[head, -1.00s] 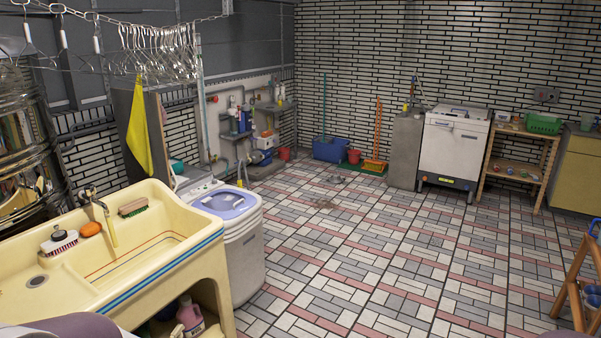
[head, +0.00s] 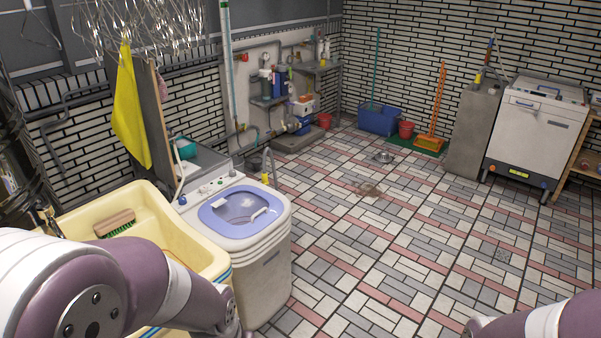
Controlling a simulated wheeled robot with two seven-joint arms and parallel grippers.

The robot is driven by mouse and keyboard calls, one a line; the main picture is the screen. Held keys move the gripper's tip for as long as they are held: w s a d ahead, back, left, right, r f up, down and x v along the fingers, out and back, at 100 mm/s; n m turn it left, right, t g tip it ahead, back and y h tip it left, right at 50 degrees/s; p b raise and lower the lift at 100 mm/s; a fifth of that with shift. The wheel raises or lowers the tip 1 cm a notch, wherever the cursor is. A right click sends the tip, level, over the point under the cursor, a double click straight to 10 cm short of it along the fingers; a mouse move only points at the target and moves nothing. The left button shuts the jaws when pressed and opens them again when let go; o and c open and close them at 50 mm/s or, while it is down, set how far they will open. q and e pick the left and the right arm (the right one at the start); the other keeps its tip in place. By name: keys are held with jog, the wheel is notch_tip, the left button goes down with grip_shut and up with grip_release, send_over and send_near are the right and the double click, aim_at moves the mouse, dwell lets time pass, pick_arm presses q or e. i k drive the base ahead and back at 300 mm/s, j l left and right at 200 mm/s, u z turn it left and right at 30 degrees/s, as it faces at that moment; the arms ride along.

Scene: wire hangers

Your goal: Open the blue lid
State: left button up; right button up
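The blue lid (head: 240,207) is a translucent blue-violet panel on top of a white washing machine (head: 262,275). It lies flat and looks closed, with a pale handle near its right side. The machine stands just right of the cream sink, in the left middle of the head view. My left arm crosses the lower left of the view, in front of the sink, and its end is low beside the machine. My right arm shows only at the lower right edge. Neither gripper's fingers can be seen.
The cream sink (head: 75,210) with a brush (head: 115,222) borders the machine on the left. Wire hangers (head: 150,30) and a yellow cloth (head: 130,110) hang above. Pipes and shelves line the wall behind. The tiled floor (head: 390,240) to the right is open.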

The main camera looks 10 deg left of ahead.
aim_at(276, 208)
jog(key=i+z, duration=0.3)
jog(key=i, duration=1.15)
